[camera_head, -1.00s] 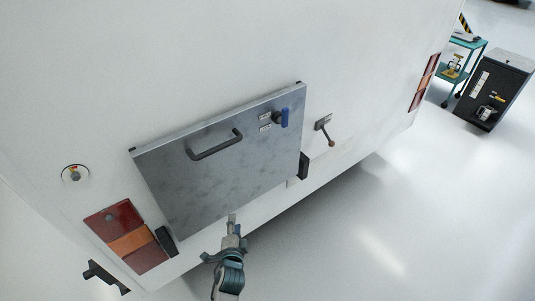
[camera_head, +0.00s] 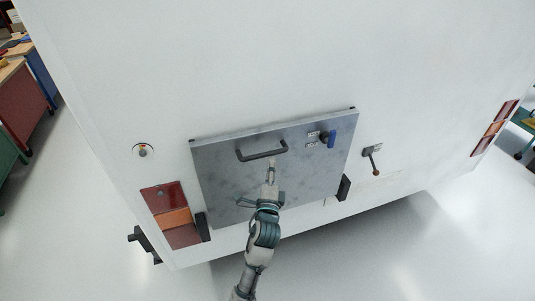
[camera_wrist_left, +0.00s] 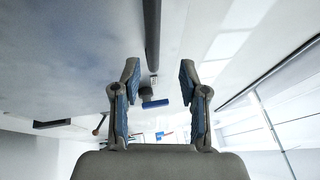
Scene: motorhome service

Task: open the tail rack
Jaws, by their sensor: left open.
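The tail rack (camera_head: 225,180) is a grey metal panel, closed flat against the white rear wall of the motorhome. A dark bar handle (camera_head: 262,153) sits near its upper edge, left of centre. A blue latch lever (camera_head: 331,139) is at its upper right, beside small labels. My left gripper (camera_head: 271,168) is in front of the panel, just below the handle. In the left wrist view the gripper (camera_wrist_left: 160,80) is open, with the dark handle bar (camera_wrist_left: 152,35) ahead between the fingers and the blue lever (camera_wrist_left: 155,103) beyond. The handle appears not gripped. My right gripper is not in view.
A small lever (camera_head: 372,158) with a brown knob is right of the panel. Red and orange lamps (camera_head: 173,216) are at the lower left. A dark bracket (camera_head: 145,243) juts out at the lower left corner. Workbenches (camera_head: 22,100) stand far left. The floor in front is clear.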

